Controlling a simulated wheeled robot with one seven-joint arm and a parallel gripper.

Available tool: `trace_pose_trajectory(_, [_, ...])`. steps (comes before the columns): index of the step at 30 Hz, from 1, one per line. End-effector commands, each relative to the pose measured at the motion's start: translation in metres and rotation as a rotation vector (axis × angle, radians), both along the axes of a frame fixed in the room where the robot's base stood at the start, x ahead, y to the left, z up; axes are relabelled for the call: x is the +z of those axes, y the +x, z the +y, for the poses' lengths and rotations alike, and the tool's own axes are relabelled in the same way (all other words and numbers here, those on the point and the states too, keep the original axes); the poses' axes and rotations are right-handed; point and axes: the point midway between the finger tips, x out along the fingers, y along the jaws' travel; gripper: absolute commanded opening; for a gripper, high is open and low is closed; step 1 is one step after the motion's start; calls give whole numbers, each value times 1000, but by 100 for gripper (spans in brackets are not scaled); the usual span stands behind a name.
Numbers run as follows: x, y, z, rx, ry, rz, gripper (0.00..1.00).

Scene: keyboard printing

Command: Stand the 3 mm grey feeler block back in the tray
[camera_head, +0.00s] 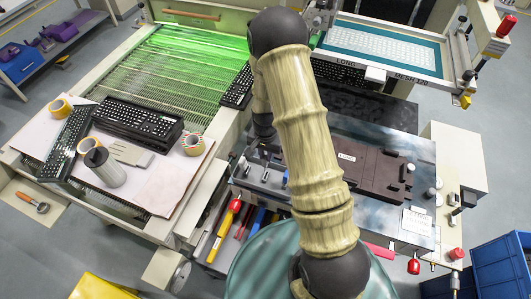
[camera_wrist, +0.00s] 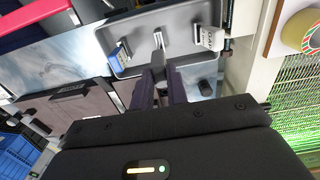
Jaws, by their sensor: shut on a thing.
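The grey tray (camera_wrist: 183,62) lies ahead of my gripper in the wrist view; it also shows beside my arm in the head view (camera_head: 262,189). My gripper (camera_wrist: 159,66) has its dark fingers close together over the tray's near side. They are shut on a small grey block, the grey feeler block (camera_wrist: 158,40), whose end shows just past the fingertips. Most of it is hidden by the fingers, and I cannot tell whether it touches the tray floor. Another block (camera_wrist: 121,50) stands to its left in the tray, and another (camera_wrist: 196,34) to its right.
A dark brown fixture plate (camera_wrist: 76,113) lies left of the tray. Tape rolls (camera_head: 193,145) and keyboards (camera_head: 128,122) lie on the left table.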

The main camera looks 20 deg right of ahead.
Motion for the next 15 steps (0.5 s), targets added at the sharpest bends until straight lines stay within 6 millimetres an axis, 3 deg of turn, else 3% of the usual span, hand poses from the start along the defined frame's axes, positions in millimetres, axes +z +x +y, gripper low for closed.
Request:
trace_pose_trajectory(6, [-26,0,0,0,0,0,0])
trace_pose_trajectory(15, [-38,0,0,0,0,-1,0])
